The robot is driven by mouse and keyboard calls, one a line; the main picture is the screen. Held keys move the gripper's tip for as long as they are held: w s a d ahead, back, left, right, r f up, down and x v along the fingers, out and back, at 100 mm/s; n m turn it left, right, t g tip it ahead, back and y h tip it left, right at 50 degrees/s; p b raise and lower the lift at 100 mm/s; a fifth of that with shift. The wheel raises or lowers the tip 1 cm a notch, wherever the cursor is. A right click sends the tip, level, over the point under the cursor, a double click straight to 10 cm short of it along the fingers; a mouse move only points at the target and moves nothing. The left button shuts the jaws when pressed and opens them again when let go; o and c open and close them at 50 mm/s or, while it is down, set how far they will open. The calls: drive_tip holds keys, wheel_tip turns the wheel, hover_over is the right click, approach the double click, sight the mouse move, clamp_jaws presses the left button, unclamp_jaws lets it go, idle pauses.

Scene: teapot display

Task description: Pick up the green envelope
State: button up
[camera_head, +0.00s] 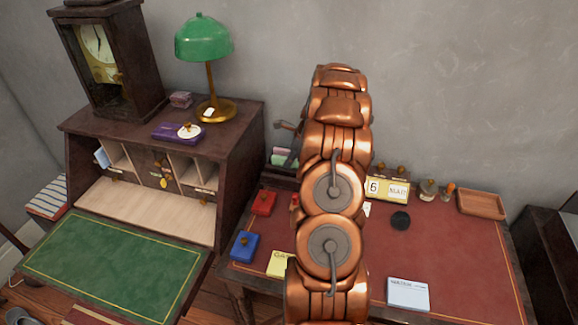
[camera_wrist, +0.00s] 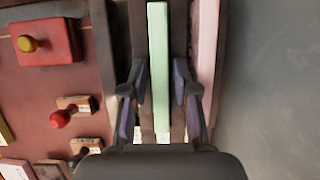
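The green envelope (camera_wrist: 158,50) shows edge-on as a pale green strip in the wrist view, standing in a dark letter rack (camera_wrist: 178,20). My gripper (camera_wrist: 157,88) is open, with one finger on each side of the strip and a visible gap on both sides. In the head view, the rack holds a pale green piece (camera_head: 282,161), mostly behind my copper arm, which also hides most of my gripper.
A pink envelope (camera_wrist: 205,45) stands right of the green one, close to the wall. A red box (camera_wrist: 47,42) and wooden stamps (camera_wrist: 75,110) lie to the left. The red desk top (camera_head: 450,260) is fairly clear at the right. A green lamp (camera_head: 204,40) stands on the left bureau.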

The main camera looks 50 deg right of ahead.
drive_tip(key=shift+c, duration=0.2)
clamp_jaws()
idle(0.4)
drive_tip(key=shift+r+b, duration=0.3)
drive_tip(key=shift+b, duration=0.1)
wheel_tip(320, 180, up, 10)
drive_tip(key=b, duration=0.2)
